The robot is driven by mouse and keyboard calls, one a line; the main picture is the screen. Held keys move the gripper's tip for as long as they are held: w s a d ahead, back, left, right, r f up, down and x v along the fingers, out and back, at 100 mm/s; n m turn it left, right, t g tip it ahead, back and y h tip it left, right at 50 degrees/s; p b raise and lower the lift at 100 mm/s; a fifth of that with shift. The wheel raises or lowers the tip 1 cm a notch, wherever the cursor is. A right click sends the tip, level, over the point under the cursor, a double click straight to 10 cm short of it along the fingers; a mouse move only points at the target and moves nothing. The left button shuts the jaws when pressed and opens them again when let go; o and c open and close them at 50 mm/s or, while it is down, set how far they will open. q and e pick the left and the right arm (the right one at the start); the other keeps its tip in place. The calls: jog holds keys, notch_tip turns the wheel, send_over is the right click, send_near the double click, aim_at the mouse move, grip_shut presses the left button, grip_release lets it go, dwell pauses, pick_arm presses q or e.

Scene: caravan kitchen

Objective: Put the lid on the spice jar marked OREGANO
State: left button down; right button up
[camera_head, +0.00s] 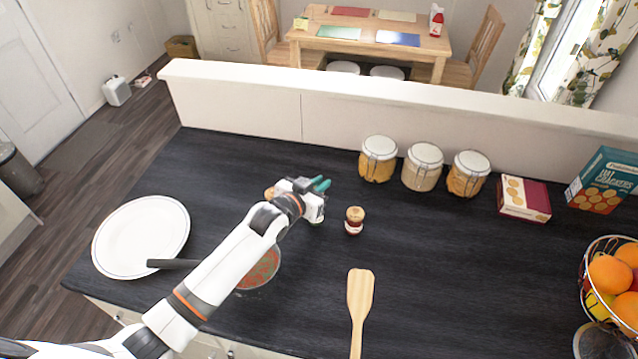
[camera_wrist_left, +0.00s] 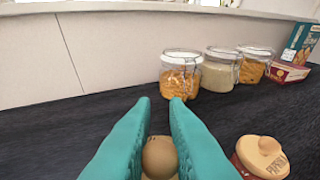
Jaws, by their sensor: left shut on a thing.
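My left gripper (camera_head: 320,184) is low over the counter with its teal fingers pointing to the back right. In the left wrist view its fingers (camera_wrist_left: 160,112) are shut on a round wooden knob (camera_wrist_left: 160,157), seemingly the lid's; the part below is mostly hidden. A small spice jar (camera_head: 354,222) with red contents and a wooden lid stands right of the gripper, apart from it. A beige round thing (camera_head: 269,192) is partly hidden behind my wrist. No OREGANO marking is readable. My right gripper is out of view.
Several clip-top jars (camera_head: 422,168) stand along the back ledge, with boxes (camera_head: 523,198) to their right. A white plate (camera_head: 140,237) lies left, a pan (camera_head: 262,272) is partly under my arm, and a wooden spatula (camera_head: 360,295) lies in front.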

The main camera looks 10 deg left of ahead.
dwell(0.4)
pick_arm(q)
jog(key=c, duration=1.7)
grip_release()
jog(key=shift+p+v, duration=0.8)
jog(key=shift+p, duration=0.05)
jog(key=p+v, duration=0.4)
jog(key=v, duration=0.5)
jog(key=shift+s, duration=0.25)
jog(key=shift+a, duration=0.1)
